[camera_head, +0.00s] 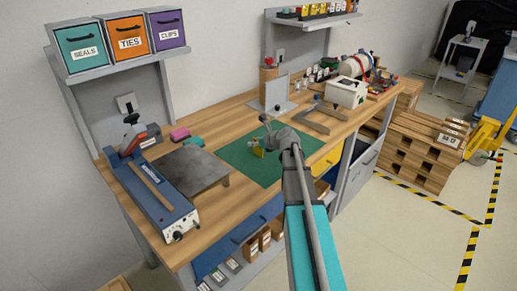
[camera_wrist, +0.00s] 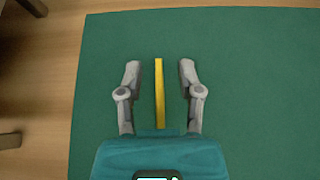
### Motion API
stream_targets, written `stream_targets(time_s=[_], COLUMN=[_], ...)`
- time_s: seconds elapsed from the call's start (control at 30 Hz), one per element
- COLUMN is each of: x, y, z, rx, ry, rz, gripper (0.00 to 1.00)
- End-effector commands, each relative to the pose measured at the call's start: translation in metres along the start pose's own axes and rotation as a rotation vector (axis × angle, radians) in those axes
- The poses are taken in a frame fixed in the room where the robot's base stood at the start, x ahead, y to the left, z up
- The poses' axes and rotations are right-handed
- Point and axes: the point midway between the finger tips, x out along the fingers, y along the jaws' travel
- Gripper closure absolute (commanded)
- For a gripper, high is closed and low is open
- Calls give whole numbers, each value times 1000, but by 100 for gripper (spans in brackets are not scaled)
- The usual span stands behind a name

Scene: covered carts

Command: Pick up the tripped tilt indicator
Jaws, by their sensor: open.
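A thin yellow piece (camera_wrist: 159,95), seen edge-on in the wrist view, stands out against the green mat (camera_wrist: 240,60). It appears to be the tilt indicator, but its face and any tripped mark are not visible. My gripper (camera_wrist: 159,70) is open, with one finger on each side of the yellow piece and a gap on both sides. In the head view the yellow piece (camera_head: 258,153) shows small, partly hidden by my gripper (camera_head: 266,142), over the green mat (camera_head: 262,178) on the wooden bench. I cannot tell the fingers' height relative to it.
A blue sealing machine (camera_head: 150,190) and a grey plate on legs (camera_head: 188,170) stand left of the mat. A metal bracket (camera_head: 312,120) and a white box (camera_head: 346,92) stand behind right. The mat around the yellow piece looks clear.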

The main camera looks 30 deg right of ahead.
Motion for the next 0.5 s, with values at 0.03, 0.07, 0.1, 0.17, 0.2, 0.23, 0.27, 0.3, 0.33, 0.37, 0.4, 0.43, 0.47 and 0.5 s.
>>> stream_targets(time_s=[0.03, 0.07, 0.1, 0.17, 0.2, 0.23, 0.27, 0.3, 0.33, 0.37, 0.4, 0.43, 0.47, 0.5], x=[0, 0, 0, 0, 0, 0, 0, 0, 0, 0, 0, 0, 0, 0], y=[0, 0, 0, 0, 0, 0, 0, 0, 0, 0, 0, 0, 0, 0], z=[0, 0, 0, 0, 0, 0, 0, 0, 0, 0, 0, 0, 0, 0], rx=[0, 0, 0, 0, 0, 0, 0, 0, 0, 0, 0, 0, 0, 0], ry=[0, 0, 0, 0, 0, 0, 0, 0, 0, 0, 0, 0, 0, 0], rz=[0, 0, 0, 0, 0, 0, 0, 0, 0, 0, 0, 0, 0, 0], gripper=[53, 57, 64, 75, 83, 88, 94, 100, 100, 100, 100, 100, 100, 100])
